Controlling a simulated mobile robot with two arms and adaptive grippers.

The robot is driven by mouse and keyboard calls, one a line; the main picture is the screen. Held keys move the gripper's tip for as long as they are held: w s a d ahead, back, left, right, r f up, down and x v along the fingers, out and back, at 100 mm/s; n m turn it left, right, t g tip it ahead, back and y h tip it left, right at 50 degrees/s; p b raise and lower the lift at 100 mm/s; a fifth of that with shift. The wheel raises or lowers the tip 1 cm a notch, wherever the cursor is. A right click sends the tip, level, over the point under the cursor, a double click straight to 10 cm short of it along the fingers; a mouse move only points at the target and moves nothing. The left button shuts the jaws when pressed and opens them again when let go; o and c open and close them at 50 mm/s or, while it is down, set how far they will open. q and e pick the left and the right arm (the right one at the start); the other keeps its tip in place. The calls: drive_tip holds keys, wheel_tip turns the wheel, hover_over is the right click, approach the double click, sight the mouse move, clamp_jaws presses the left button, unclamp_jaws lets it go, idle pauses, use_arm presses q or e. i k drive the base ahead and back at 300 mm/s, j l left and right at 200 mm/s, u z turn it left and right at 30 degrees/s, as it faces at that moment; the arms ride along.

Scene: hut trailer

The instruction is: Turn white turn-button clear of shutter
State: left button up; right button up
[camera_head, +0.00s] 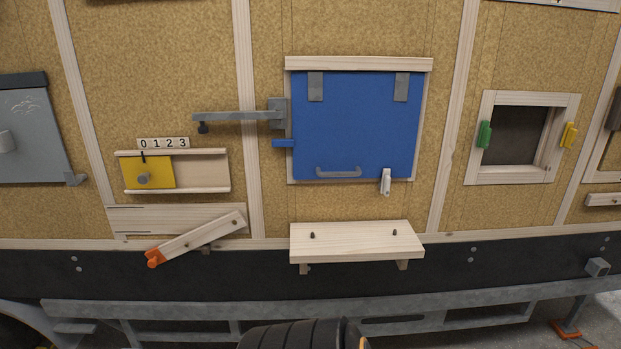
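The blue shutter (357,127) hangs closed under a wooden top rail, with two grey hinges at its top and a grey handle (339,172) near its bottom edge. The white turn-button (385,181) sits at the shutter's lower right edge. It stands nearly upright, slightly tilted, with its upper end overlapping the shutter's bottom edge. Neither of my grippers shows in the head view.
A wooden shelf (357,241) with two pegs juts out below the shutter. A grey arm (237,116) and a blue tab (283,143) are at its left. A yellow sliding panel (149,172) is further left. A framed opening (516,136) is at the right.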

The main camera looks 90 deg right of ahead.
sight(386, 186)
drive_tip(key=z, duration=3.25)
